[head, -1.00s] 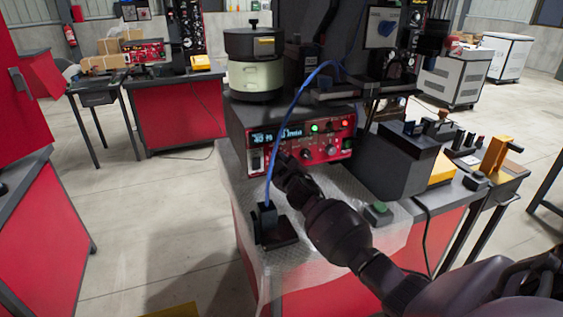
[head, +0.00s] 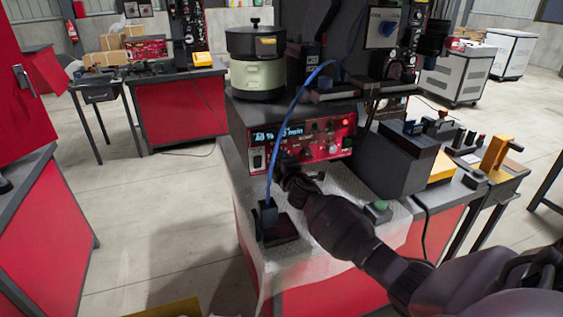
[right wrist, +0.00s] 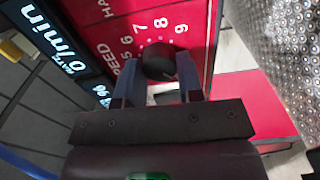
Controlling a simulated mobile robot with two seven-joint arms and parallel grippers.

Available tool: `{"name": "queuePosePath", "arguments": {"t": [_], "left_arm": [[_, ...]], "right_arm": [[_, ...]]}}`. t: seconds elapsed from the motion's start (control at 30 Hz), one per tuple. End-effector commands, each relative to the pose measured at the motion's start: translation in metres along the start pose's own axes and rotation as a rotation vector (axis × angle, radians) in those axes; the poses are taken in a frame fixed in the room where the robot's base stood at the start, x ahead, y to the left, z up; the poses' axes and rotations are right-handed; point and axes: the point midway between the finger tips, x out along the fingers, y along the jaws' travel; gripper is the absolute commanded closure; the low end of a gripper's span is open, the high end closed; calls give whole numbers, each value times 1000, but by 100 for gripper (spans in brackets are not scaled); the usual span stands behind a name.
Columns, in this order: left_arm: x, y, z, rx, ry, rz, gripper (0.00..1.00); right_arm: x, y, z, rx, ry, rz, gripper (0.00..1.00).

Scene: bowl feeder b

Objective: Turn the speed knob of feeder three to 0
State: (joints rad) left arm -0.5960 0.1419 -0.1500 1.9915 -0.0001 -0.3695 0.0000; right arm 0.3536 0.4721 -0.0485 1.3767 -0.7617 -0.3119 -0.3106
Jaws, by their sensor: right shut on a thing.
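The red control panel (head: 322,142) of the near feeder faces me, with a lit blue-white display (head: 278,134) and several small knobs. My right gripper (head: 283,163) reaches its lower left part. In the right wrist view, my right gripper (right wrist: 157,78) is shut on a round black knob (right wrist: 158,58), one finger on each side. The word SPEED and scale numbers 5 to 9 show around the knob. Its pointer and the 0 mark cannot be made out. The display (right wrist: 65,55) reads 0/min on its large line. My left gripper is not in view.
A blue cable (head: 290,118) runs past the panel to a black block (head: 268,217) on the bench. The feeder bowl (head: 257,75) stands above the panel. A green button box (head: 377,210) sits beside my right arm. Another red bench (head: 180,110) stands behind at left.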

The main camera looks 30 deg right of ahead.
Motion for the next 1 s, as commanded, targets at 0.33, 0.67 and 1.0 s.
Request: {"name": "queuePosePath", "arguments": {"t": [0.33, 0.67, 1.0], "left_arm": [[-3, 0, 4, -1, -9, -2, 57], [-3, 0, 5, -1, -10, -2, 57], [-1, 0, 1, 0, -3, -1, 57]], "right_arm": [[0, 0, -1, -49, 1, 0, 90], [0, 0, 0, -50, 1, 0, 63], [0, 0, 0, -48, 0, 0, 40]]}}
